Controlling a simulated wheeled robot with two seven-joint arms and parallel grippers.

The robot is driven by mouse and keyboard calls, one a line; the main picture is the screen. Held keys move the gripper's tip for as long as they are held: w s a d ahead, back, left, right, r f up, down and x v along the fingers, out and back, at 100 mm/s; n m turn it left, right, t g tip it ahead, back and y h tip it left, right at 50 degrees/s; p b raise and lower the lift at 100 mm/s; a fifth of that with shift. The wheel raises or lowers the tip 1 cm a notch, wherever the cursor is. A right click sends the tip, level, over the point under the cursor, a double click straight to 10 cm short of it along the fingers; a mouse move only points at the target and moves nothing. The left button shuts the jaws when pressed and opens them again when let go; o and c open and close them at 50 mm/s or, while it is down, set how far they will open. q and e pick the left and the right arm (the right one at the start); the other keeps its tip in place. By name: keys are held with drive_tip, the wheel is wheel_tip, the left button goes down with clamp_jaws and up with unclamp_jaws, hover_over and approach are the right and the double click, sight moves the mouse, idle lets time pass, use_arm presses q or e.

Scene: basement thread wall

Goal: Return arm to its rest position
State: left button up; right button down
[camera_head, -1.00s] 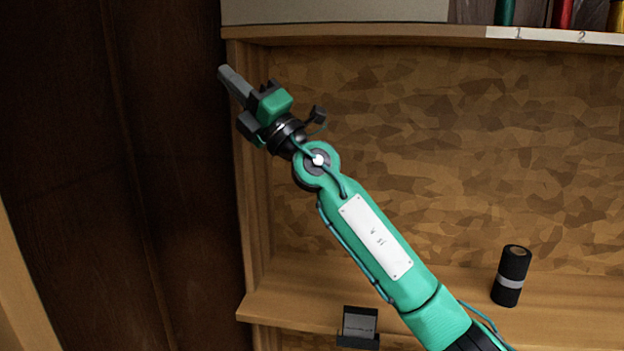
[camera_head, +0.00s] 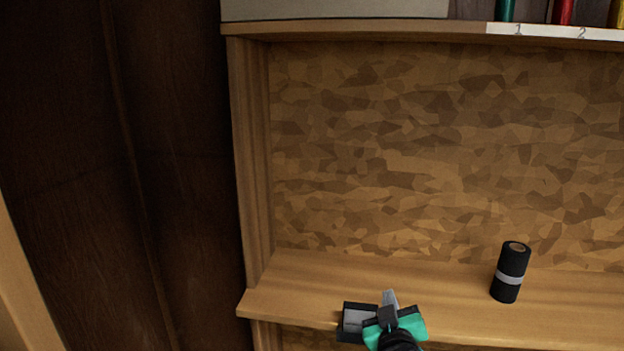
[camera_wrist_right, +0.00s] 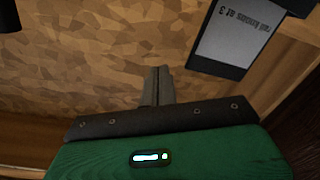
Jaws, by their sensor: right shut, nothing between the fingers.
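My right gripper (camera_head: 389,299) is low in the head view, in front of the lower shelf's front edge. Its grey fingers are together with nothing between them. In the right wrist view the shut fingers (camera_wrist_right: 157,86) point toward the mottled brown back panel. Most of my right arm is below the head picture. My left gripper is not in the head view.
The lower shelf (camera_head: 290,290) holds a black spool (camera_head: 511,272) with a grey band at the right. A black label holder (camera_head: 357,321) sits on the shelf edge, left of the gripper; its label (camera_wrist_right: 232,38) shows upside down in the wrist view. Numbered spools stand above.

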drive_tip(key=s+d+f+m+g, duration=0.1)
drive_tip(key=s+d+f+g, duration=0.25)
drive_tip(key=s+f, duration=0.55)
drive_tip(key=s+d+f+m+g, duration=0.15)
drive_tip(key=s+f+g, duration=0.25)
drive_tip(key=s+f, duration=0.45)
drive_tip(key=s+d+f+g+y, duration=0.1)
drive_tip(key=s+f+g, duration=0.2)
drive_tip(key=s, duration=0.7)
drive_tip(key=s+d+f+g+y, duration=0.1)
drive_tip(key=s+f+g, duration=0.3)
drive_tip(key=s, duration=0.5)
wheel_tip(320, 180, down, 28)
drive_tip(key=p, duration=0.3)
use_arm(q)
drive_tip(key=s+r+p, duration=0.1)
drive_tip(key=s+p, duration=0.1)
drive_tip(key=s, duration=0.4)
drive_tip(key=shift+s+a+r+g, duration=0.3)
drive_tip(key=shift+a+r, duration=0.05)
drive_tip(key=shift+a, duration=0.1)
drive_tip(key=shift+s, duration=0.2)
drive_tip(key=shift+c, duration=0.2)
use_arm(e)
drive_tip(key=s+d+f+g, duration=0.2)
drive_tip(key=s+d+f, duration=0.1)
drive_tip(key=s+f, duration=1.4)
drive_tip(key=shift+s+n, duration=0.45)
drive_tip(key=shift+s, duration=0.65)
